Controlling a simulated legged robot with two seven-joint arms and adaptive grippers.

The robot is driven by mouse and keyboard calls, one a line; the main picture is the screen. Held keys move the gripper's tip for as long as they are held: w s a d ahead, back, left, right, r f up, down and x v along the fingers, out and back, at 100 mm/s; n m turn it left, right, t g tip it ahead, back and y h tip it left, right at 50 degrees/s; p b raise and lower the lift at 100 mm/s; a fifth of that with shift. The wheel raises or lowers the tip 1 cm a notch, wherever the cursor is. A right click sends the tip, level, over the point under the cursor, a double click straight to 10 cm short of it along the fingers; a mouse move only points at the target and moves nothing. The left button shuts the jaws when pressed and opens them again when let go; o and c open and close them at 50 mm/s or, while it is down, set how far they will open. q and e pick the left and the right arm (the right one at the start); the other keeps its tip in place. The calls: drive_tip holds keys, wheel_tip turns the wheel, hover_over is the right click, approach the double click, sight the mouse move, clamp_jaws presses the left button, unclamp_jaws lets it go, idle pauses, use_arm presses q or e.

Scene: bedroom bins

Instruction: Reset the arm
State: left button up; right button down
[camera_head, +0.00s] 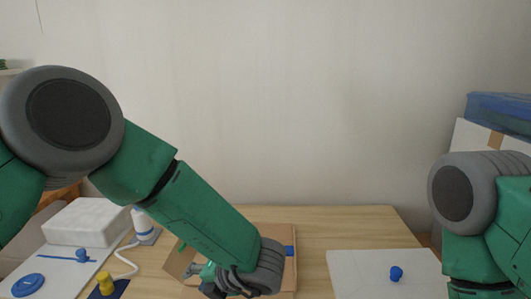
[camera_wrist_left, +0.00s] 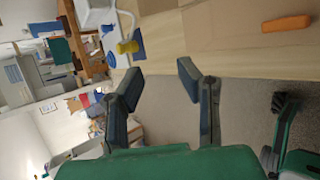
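My left arm (camera_head: 205,220) reaches in from the left in the head view, green with grey joints, slanting down in front of the cardboard box. Its gripper shows in the left wrist view (camera_wrist_left: 158,78), with two dark fingers wide apart and nothing between them. In the head view its fingers are mostly cut off by the lower edge. My right arm (camera_head: 470,195) is at the right edge of the head view, and its gripper is out of that frame. A dark finger-like part on a green link at the right of the wrist view is probably my right gripper.
The wooden table (camera_head: 345,222) holds an open cardboard box (camera_head: 285,240), a white sheet (camera_head: 350,270) with a blue knob (camera_head: 396,273), a white block (camera_head: 88,222), a blue disc (camera_head: 28,285) and a yellow piece (camera_head: 105,283). An orange bar (camera_wrist_left: 286,23) lies near the table edge.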

use_arm(q)
drive_tip(key=a+f+m+t, duration=0.1)
drive_tip(key=m, duration=0.2)
drive_tip(key=a+f+m+h+p, duration=0.1)
drive_tip(key=a+f+m, duration=0.1)
drive_tip(key=m, duration=0.1)
drive_tip(key=a+f+m+t+h, duration=0.1)
drive_tip(key=a+f+m, duration=0.1)
drive_tip(key=m, duration=0.2)
drive_tip(key=shift+s+f+t, duration=0.25)
drive_tip(key=shift+s+t, duration=0.05)
drive_tip(key=shift+s, duration=0.05)
drive_tip(key=s+a+f+m+g+h+p, duration=0.1)
drive_tip(key=s+a+f+m+g+h, duration=0.15)
drive_tip(key=s+f+m, duration=0.45)
drive_tip(key=s+a+f+m+g+h+p, duration=0.1)
drive_tip(key=s+a+f+m+h+p, duration=0.2)
drive_tip(key=s+m, duration=0.7)
drive_tip(key=s+a+r+m+g+h, duration=0.1)
drive_tip(key=s+a+m+g, duration=0.2)
drive_tip(key=s+m, duration=0.4)
drive_tip(key=s+g, duration=0.1)
drive_tip(key=s, duration=0.6)
drive_tip(key=shift+a, duration=0.2)
drive_tip(key=shift+h, duration=0.25)
